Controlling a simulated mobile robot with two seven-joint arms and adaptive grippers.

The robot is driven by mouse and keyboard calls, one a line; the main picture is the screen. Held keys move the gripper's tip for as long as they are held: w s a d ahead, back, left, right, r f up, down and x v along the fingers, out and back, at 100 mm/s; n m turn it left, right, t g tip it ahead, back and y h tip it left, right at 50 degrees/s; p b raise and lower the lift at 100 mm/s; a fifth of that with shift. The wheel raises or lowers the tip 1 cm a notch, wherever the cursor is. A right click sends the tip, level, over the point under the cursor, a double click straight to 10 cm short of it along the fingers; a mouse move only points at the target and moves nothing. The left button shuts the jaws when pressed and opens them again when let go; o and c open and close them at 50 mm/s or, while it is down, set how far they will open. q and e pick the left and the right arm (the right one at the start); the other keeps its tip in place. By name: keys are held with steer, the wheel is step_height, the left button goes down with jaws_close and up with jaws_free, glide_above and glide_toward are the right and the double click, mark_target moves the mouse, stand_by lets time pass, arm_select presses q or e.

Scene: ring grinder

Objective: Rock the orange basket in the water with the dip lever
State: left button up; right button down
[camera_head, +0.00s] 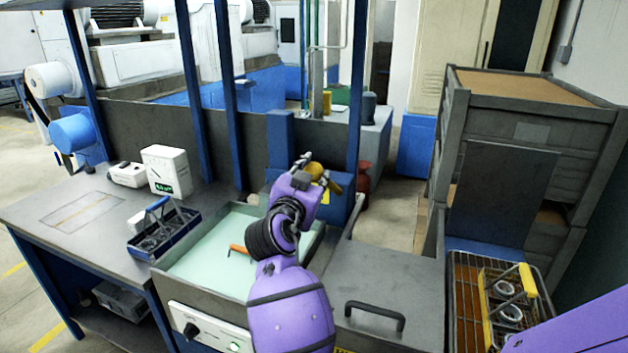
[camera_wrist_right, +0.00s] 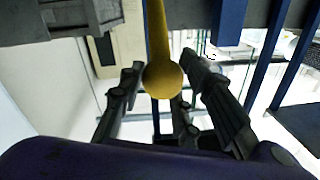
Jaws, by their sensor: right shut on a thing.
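The wash tank (camera_head: 208,262) holds pale green water. An orange bar (camera_head: 237,249), seemingly the orange basket's handle, shows in the water; the rest of the basket cannot be made out, and my arm covers part of the tank. The dip lever's yellow knob (camera_head: 316,171) is behind the tank. My right gripper (camera_head: 312,176) is shut on the dip lever there. In the right wrist view the yellow knob (camera_wrist_right: 162,79) and its rod sit between the dark fingers (camera_wrist_right: 160,95). My left gripper is not in view.
A blue-handled basket (camera_head: 163,232) stands left of the tank, near a white meter box (camera_head: 167,170). A yellow-handled basket (camera_head: 488,308) with metal rings sits in a wire tray at right. A grey lid with a black handle (camera_head: 375,313) is right of the tank. Blue posts rise behind the bench.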

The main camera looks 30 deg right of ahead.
steer(key=shift+s+d+r, duration=0.1)
steer(key=shift+r, duration=0.5)
steer(key=shift+s+d+r, duration=0.1)
steer(key=shift+r, duration=0.45)
steer(key=c, duration=1.7)
jaws_free()
steer(key=o, duration=0.3)
steer(key=shift+w+d, duration=0.1)
steer(key=shift+w, duration=0.05)
steer(key=shift+d+f, duration=0.1)
steer(key=shift+f, duration=0.2)
steer(key=shift+a+f, duration=0.25)
steer(key=shift+f, duration=0.05)
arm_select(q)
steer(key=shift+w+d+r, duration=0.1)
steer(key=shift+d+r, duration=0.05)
arm_select(e)
steer(key=v, duration=1.2)
steer(key=shift+f, duration=0.1)
